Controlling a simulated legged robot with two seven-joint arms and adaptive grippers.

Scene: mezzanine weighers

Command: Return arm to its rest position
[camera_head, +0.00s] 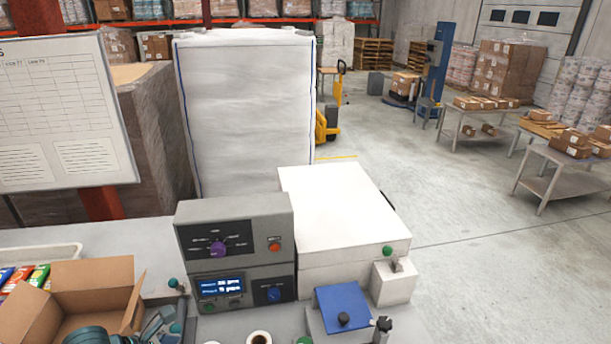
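A grey control unit (235,235) with a lit display stands on the grey bench (140,235), beside a white boxy machine (345,215). A blue sloped piece (342,308) is in front. A tall wrapped stack (245,110) stands behind. Open floor (440,200) lies to the right.

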